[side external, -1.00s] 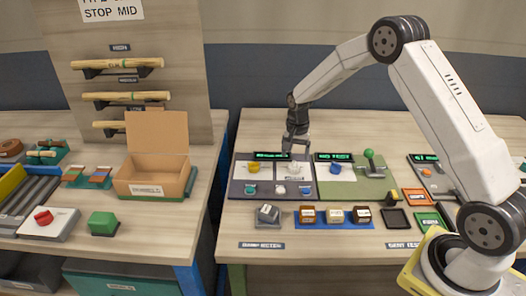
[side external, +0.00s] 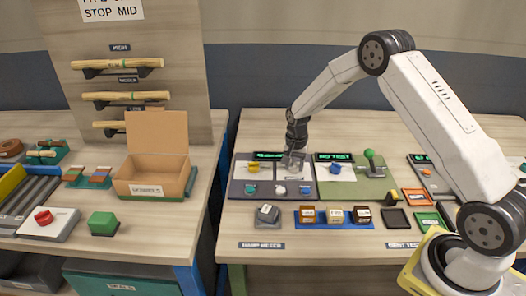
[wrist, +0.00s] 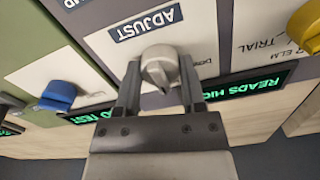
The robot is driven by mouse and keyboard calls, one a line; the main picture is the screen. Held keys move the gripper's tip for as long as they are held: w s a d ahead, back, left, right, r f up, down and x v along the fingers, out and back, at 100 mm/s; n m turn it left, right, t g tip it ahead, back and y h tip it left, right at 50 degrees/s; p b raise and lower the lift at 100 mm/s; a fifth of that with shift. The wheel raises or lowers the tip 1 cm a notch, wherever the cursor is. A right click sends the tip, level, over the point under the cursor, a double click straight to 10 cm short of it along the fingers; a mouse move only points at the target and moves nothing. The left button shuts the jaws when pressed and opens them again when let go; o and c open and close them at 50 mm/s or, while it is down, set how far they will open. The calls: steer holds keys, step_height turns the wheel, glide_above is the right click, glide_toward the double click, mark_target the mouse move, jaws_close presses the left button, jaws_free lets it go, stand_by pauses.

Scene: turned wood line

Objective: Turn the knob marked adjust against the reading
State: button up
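The white adjust knob (wrist: 158,66) sits on a pale panel above its dark ADJUST label (wrist: 146,23), which appears upside down in the wrist view. My gripper (wrist: 160,68) is down at the knob, one finger on each side of it. The fingers look slightly apart from the knob, with narrow gaps; contact is hard to judge. In the side view my gripper (side external: 293,162) hides most of this knob. The lit green reading (wrist: 250,86) beside the panel seems to say READS HIGH in the wrist view, partly cut by the finger.
A blue knob (wrist: 60,95) stands on the neighbouring panel, and a yellow knob (wrist: 304,27) on the other side. A green-balled lever (side external: 369,154) stands to the right. Small labelled blocks (side external: 335,215) sit in front. An open cardboard box (side external: 152,180) is on the left bench.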

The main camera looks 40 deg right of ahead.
jaws_close()
steer(key=shift+n, duration=0.4)
steer(key=n, duration=1.1)
stand_by(0.4)
steer(key=o, duration=0.9)
jaws_free()
steer(key=shift+o, duration=0.2)
